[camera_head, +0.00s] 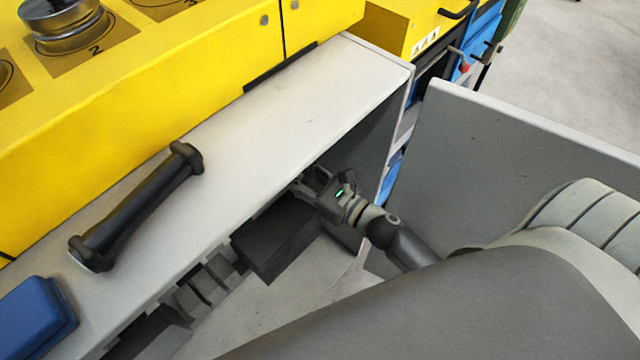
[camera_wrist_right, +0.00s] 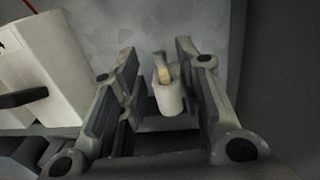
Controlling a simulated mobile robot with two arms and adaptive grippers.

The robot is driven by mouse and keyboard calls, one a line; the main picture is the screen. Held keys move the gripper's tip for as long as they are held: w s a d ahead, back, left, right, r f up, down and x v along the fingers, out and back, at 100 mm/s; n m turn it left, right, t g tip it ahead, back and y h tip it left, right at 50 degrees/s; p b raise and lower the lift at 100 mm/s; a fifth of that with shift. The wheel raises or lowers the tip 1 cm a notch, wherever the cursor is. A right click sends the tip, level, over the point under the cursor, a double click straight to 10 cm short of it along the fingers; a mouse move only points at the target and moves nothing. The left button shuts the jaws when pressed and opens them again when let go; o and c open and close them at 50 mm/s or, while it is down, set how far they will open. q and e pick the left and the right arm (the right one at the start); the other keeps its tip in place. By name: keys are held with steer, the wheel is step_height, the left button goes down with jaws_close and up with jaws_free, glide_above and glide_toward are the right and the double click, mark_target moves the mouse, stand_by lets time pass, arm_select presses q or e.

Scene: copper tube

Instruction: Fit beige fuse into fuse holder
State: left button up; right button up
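My right gripper (camera_head: 303,184) reaches in under the grey shelf, at the mouth of the open cabinet. In the right wrist view my right gripper (camera_wrist_right: 156,52) is open, with its two fingers well apart. Between the fingers is a small whitish cylindrical piece (camera_wrist_right: 169,98) with a beige-yellow part (camera_wrist_right: 163,74) at its top. It lies close to the right-hand finger, with a clear gap to the left-hand one. I cannot tell whether this is the fuse, the holder or both. The head view does not show it. My left gripper is not in view.
The shelf (camera_head: 300,95) overhangs the dark cabinet space. A black handle (camera_head: 137,208) and a blue box (camera_head: 36,318) sit on it. A dark block (camera_head: 277,243) lies below my right gripper. A grey panel (camera_head: 520,140) stands right. In the wrist view, a white box (camera_wrist_right: 45,65) is at left.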

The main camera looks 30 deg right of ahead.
steer(key=v, duration=0.7)
steer(key=shift+b, duration=0.45)
steer(key=f+n+g, duration=0.1)
steer(key=f, duration=0.3)
steer(key=s+f+n+g+h, duration=0.1)
steer(key=f+n, duration=0.1)
steer(key=f, duration=0.3)
steer(key=s+f+n+g, duration=0.1)
steer(key=f+n, duration=0.1)
steer(key=f, duration=0.3)
steer(key=shift+a+g+h, duration=0.1)
steer(key=shift+g+h, duration=0.2)
steer(key=s+f+n+g+h, duration=0.15)
steer(key=s+f+n, duration=0.25)
steer(key=f, duration=0.4)
steer(key=s+f+n+g+h, duration=0.1)
steer(key=s+f+n+g, duration=0.25)
steer(key=f, duration=0.55)
steer(key=s+d+f+n+g+h, duration=0.1)
steer(key=s+d+f+n+g, duration=0.1)
steer(key=s+f+n, duration=0.6)
steer(key=s+d+f+n+g+h, duration=0.1)
steer(key=s+f+n+g, duration=0.3)
steer(key=s+f+n, duration=0.5)
steer(key=s+n+h, duration=0.1)
steer(key=s+n, duration=0.3)
steer(key=s, duration=0.2)
steer(key=shift+d+g, duration=0.4)
steer(key=shift+h, duration=0.25)
